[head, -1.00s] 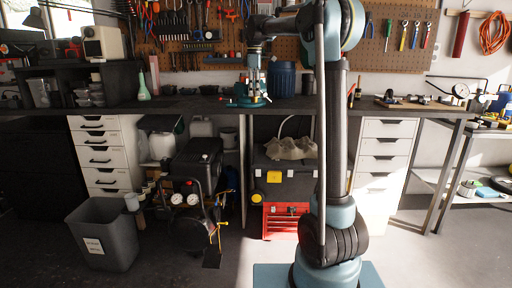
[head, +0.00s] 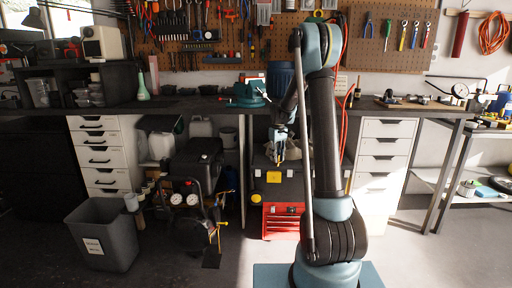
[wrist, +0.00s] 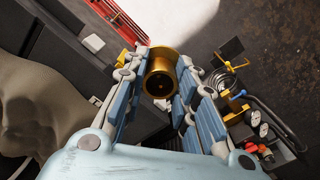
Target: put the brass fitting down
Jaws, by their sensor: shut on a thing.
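The brass fitting (wrist: 160,79) is a short, hollow, flanged cylinder. In the wrist view it sits between the two blue-grey fingers of my gripper (wrist: 162,85), which are shut on it. In the head view my gripper (head: 279,150) points down, below the level of the benchtop and in front of the black toolbox. A small yellowish spot shows at its fingertips there, too small to make out clearly.
A teal vise (head: 248,95) stands on the dark workbench (head: 190,106). Below are a black toolbox (head: 302,187), a red toolbox (head: 284,222), a compressor (head: 197,172) and a grey bin (head: 105,235). A lumpy beige cloth (wrist: 42,105) lies close on the left in the wrist view.

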